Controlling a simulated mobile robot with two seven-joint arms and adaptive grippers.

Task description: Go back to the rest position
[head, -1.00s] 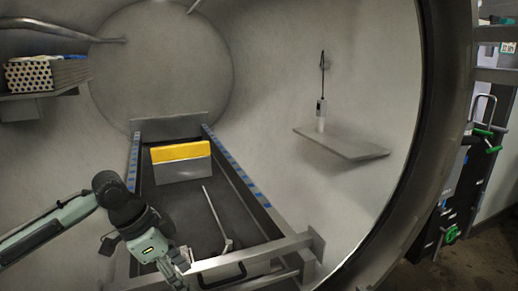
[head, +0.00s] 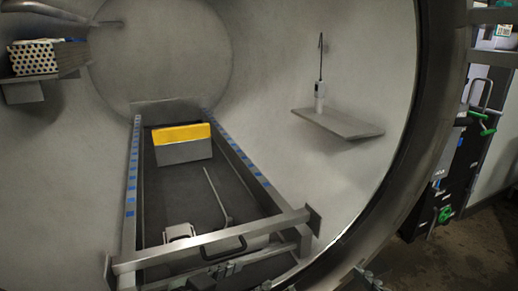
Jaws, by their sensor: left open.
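My left gripper (head: 222,270) shows only in part at the bottom edge of the head view, just below the front crossbar of the cart. It is open, and I see nothing held in it. Most of its arm is out of the picture. My right gripper is not in view.
The cart frame (head: 131,190) lies inside the round chamber. It holds a yellow-topped grey box (head: 183,152), a thin bent rod (head: 217,195) and a small white item (head: 179,232) near its front bar. A right shelf (head: 338,124) carries a small device (head: 320,92). A left shelf holds a perforated block (head: 33,58).

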